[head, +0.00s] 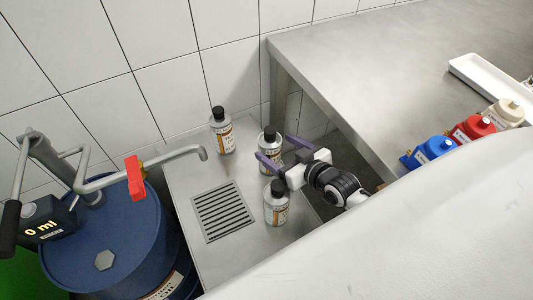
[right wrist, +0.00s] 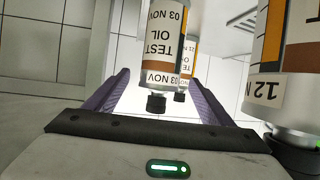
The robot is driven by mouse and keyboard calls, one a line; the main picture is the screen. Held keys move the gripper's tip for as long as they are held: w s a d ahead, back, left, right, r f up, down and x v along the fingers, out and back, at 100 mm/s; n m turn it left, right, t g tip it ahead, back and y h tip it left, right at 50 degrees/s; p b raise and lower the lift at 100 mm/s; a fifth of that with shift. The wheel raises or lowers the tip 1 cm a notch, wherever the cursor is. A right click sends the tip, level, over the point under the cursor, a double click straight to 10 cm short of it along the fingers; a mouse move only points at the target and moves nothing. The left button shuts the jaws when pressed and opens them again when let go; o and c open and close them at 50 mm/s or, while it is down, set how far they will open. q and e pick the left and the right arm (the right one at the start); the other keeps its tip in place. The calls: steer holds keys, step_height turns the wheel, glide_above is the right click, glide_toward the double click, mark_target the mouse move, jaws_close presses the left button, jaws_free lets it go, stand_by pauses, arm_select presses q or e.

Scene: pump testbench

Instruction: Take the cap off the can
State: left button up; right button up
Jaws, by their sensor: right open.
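Three grey metal cans with black caps and test-oil labels stand upright on the steel bench in the head view: a back can (head: 222,138), a middle can (head: 265,160) and a front can (head: 277,210). My right gripper (head: 272,146) is open, its purple fingers reaching toward the middle can, one to each side. In the right wrist view the scene is upside down. A can (right wrist: 160,45) with its black cap (right wrist: 157,102) shows between the fingers, with no clear contact. Another can (right wrist: 188,65) is behind it, and a large can (right wrist: 285,70) is close at the right. My left gripper is not in view.
A drain grille (head: 223,210) lies left of the cans. A blue drum (head: 105,245) with a pump, a spout and a red handle (head: 134,178) stands at the left. A higher steel table (head: 400,60) at the right carries blue, red and cream containers and a white tray (head: 490,85).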

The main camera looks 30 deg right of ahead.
mark_target(263, 139)
steer(key=b+x, duration=0.1)
steer(key=x, duration=0.7)
steer(key=shift+c, duration=0.2)
steer(key=c, duration=1.5)
steer(key=shift+r, duration=0.2)
